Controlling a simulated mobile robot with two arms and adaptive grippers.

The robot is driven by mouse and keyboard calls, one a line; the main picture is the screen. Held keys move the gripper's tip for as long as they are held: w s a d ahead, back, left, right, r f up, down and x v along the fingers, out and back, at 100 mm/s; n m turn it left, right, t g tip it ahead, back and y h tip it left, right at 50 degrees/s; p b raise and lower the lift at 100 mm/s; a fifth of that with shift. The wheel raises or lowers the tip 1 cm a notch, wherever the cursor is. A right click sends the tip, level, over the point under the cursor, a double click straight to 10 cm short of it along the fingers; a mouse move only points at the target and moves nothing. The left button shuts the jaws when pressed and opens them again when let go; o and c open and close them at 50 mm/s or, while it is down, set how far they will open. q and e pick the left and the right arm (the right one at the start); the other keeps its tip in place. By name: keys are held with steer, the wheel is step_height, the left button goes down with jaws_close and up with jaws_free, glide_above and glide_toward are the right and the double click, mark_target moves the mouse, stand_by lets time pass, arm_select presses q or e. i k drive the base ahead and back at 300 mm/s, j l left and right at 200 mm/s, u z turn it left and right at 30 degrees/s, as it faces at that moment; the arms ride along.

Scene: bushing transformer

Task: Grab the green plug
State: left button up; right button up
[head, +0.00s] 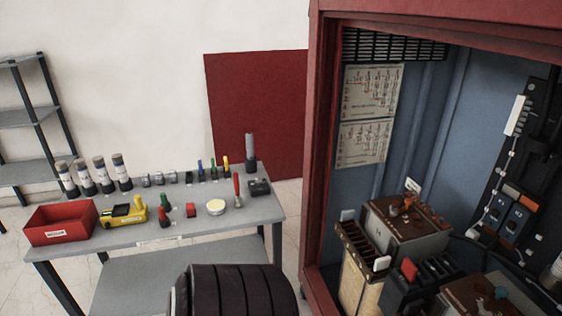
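Several small green-coloured things show, and I cannot tell for sure which one is the green plug. A slim green-topped piece (214,168) stands upright in the back row on the grey table, between a blue-topped piece (200,169) and a yellow-topped piece (226,165). A larger green-topped piece (165,202) stands nearer the front, behind a red one (164,218). A small green bit (501,292) also shows low in the cabinet at the right. Neither of my grippers is in view.
The grey table (150,238) also holds a red bin (61,223), a yellow tool (124,214), a white round piece (215,207) and several dark cylinders. The open red cabinet (318,150) stands to its right. A dark ribbed shape fills the bottom middle.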

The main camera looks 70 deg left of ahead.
mark_target(164, 201)
steer(key=u, duration=3.25)
steer(key=i+j, duration=0.35)
steer(key=i+j+z, duration=0.3)
steer(key=z, duration=0.2)
steer(key=i+j+z, duration=0.3)
steer(key=j+z, duration=0.2)
